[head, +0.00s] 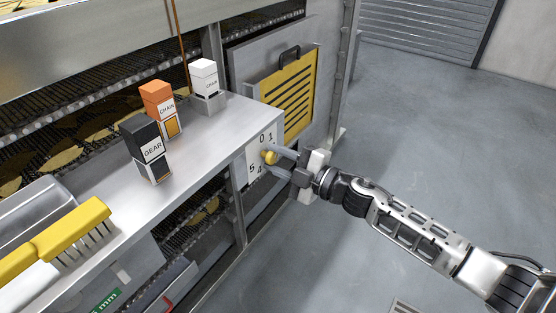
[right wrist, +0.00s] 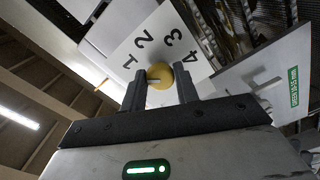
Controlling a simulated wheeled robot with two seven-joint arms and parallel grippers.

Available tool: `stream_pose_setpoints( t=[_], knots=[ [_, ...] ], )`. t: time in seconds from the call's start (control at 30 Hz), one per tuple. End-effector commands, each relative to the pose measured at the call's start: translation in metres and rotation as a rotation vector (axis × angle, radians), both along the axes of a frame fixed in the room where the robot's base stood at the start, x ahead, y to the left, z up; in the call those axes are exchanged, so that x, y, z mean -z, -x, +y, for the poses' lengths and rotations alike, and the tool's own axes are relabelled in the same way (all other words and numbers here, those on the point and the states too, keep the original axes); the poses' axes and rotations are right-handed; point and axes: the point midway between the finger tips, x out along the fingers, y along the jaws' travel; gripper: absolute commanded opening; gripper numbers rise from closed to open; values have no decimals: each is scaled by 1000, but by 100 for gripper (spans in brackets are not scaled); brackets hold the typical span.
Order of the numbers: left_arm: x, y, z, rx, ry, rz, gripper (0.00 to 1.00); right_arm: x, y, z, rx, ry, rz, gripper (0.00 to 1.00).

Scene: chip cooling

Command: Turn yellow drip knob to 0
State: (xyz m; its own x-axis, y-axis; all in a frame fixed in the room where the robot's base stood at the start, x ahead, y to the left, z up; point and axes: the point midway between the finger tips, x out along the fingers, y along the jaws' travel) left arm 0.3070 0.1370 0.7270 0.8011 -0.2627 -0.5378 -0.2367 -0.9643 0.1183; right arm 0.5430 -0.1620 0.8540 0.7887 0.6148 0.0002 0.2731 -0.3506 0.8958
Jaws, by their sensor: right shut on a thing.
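The yellow drip knob (head: 269,157) sits on a white dial plate (head: 254,147) at the end face of the metal shelf. In the head view the digits 0 and 1 show at the plate's top and 5 and 4 at its bottom. My right gripper (head: 273,160) is shut on the knob, one finger on each side. The right wrist view shows the knob (right wrist: 160,74) between the fingers, with digits 1 to 4 around it. A small pale mark shows on the knob, but its exact setting cannot be told. My left gripper is not in view.
A black GEAR box (head: 147,150), an orange CHAIN box (head: 161,108) and a white box (head: 205,80) stand on the shelf. A yellow brush (head: 72,230) lies at left. A yellow slotted panel (head: 288,95) is behind the dial.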

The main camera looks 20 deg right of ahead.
Motion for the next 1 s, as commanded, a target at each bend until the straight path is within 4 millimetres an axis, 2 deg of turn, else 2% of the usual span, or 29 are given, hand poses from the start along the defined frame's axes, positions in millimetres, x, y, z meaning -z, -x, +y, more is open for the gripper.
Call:
stream_pose_setpoints(
  t=[0.5,1.0],
  knots=[
    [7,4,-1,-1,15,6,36,1,0,0,-2,357,-277,8],
    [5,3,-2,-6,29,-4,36,0,0,0,-1,507,-392,8]
  ],
)
